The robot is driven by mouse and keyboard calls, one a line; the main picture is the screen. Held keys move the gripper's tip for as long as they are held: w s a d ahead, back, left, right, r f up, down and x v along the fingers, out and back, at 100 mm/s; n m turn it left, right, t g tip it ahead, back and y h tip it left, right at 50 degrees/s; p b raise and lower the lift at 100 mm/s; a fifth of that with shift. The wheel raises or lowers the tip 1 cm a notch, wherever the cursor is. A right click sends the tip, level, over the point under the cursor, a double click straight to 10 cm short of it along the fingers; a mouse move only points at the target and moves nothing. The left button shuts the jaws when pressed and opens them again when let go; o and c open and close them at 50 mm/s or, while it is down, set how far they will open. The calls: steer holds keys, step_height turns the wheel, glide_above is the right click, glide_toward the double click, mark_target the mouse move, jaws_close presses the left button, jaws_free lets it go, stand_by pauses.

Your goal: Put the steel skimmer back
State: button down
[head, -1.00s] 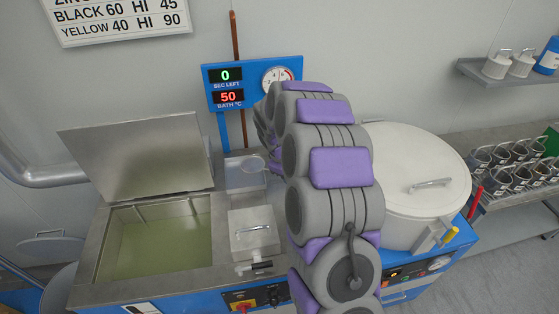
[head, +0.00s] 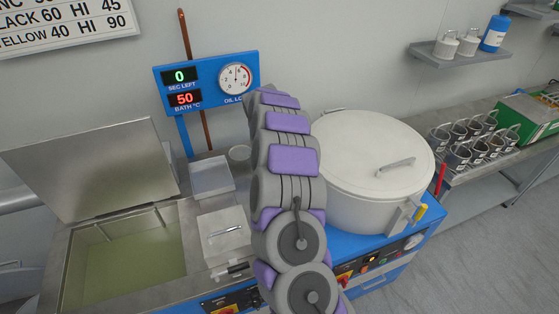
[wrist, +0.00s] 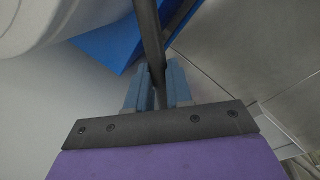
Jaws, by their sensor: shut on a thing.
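In the wrist view my gripper (wrist: 159,76) is shut on a dark, thin rod, the handle of the steel skimmer (wrist: 148,28). In the head view my arm hides the gripper and most of the handle. The skimmer's far end is out of the wrist view.
An open bath (head: 125,250) of greenish liquid with a raised lid (head: 95,168) lies at left. A lidded steel box (head: 222,235) stands beside it. A large white lidded pot (head: 375,165) is right of my arm. A rack of cups (head: 470,142) stands farther right.

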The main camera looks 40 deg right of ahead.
steer(key=shift+w+d+f+b, duration=0.25)
steer(key=shift+d+f, duration=0.25)
steer(key=shift+f, duration=0.15)
steer(key=shift+w+d+f+b, duration=0.15)
steer(key=shift+w+d+f, duration=0.1)
steer(key=shift+d+f, duration=0.35)
steer(key=shift+w+d+f+b, duration=0.25)
steer(key=shift+d+f, duration=0.2)
steer(key=shift+f, duration=0.3)
steer(key=c, duration=1)
jaws_free()
